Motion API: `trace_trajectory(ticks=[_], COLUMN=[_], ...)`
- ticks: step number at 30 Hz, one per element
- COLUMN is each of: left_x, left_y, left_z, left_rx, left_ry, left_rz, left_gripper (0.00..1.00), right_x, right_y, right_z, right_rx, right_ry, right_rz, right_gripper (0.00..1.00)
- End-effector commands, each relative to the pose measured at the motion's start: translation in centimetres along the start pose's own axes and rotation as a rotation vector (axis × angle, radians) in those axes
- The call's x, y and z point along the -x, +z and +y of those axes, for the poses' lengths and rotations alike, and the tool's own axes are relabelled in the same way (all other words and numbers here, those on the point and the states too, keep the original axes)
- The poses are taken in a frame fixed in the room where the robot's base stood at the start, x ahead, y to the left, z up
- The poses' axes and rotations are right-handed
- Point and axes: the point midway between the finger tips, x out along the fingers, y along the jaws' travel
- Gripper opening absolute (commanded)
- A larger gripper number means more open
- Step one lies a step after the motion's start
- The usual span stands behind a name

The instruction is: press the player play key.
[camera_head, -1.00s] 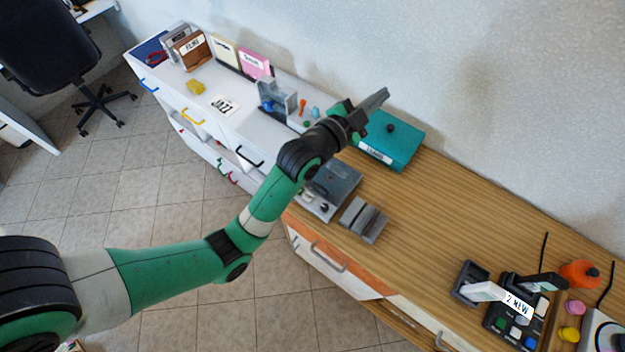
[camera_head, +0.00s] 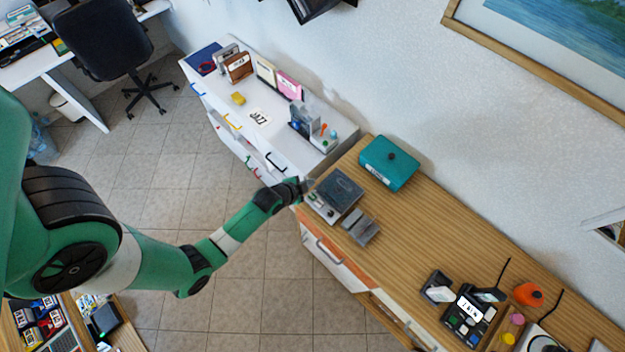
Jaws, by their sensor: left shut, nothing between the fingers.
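The player (camera_head: 339,189) is a dark grey box with a dark lid and a paler front strip with small controls. It stands at the left end of the wooden cabinet top in the head view. My left gripper (camera_head: 306,185) is shut and empty, at the player's left front corner. It looks very close to the front strip, but I cannot tell whether it touches. The play key is too small to pick out, and the gripper may hide part of the strip. My right gripper is not in view.
A grey slotted holder (camera_head: 361,227) stands just right of the player, and a teal box (camera_head: 389,162) stands behind. A white shelf unit (camera_head: 262,152) adjoins on the left. Several devices, including a black keypad (camera_head: 467,317), stand far right. The wooden top between is clear.

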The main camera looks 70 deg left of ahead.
Motion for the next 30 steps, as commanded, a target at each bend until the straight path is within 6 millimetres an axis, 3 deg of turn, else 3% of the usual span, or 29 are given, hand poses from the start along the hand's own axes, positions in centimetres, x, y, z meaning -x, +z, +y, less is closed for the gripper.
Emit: trace_trajectory(ticks=[10, 22, 30], left_x=[-0.8, -4.8, -6.2], left_y=[0.5, 3.4, 4.4], left_z=[0.6, 3.5, 4.5], left_rx=[-0.001, -0.001, -0.001], left_ry=[0.000, 0.000, -0.001], left_rz=[0.002, 0.002, 0.002], left_gripper=[0.00, 0.00, 0.00], right_x=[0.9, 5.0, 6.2], right_y=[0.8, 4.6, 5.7], right_z=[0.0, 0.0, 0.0], right_rx=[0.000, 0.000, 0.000], right_ry=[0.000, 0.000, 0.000], right_rz=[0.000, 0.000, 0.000], right_gripper=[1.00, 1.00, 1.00])
